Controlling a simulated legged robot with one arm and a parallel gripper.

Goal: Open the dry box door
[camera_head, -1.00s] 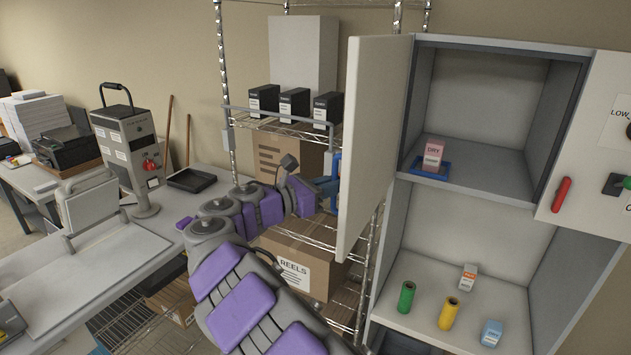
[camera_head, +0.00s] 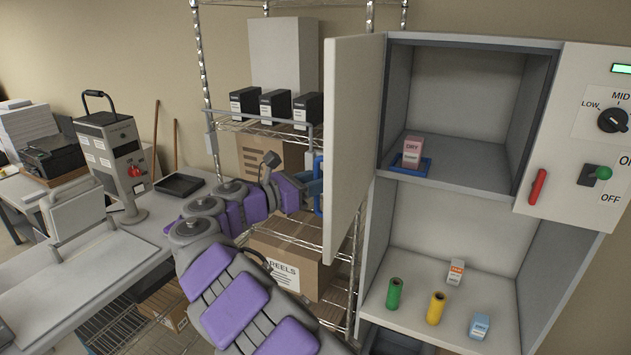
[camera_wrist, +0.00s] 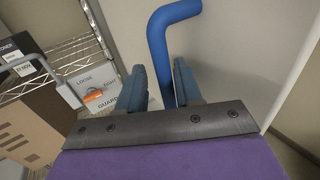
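The dry box door (camera_head: 352,130) is a pale grey panel standing wide open, swung out to the left of the dry box's upper compartment (camera_head: 455,175). Its blue handle (camera_wrist: 173,15) is on the door's outer face; in the head view it is mostly hidden behind the door edge. My gripper (camera_wrist: 160,82) has its blue fingers on both sides of the handle bar, seemingly closed on it with little gap. In the head view my gripper (camera_head: 308,188) is partly hidden by the door. A pink and white carton (camera_head: 412,152) sits in a blue tray (camera_head: 427,165) inside.
A wire shelf (camera_head: 280,128) with black boxes and a reels carton (camera_head: 285,270) stands close behind the arm and door. The lower bay holds green (camera_head: 394,294) and yellow (camera_head: 436,308) rolls and small cartons. A control panel (camera_head: 590,130) is right; a worktable (camera_head: 85,280) is left.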

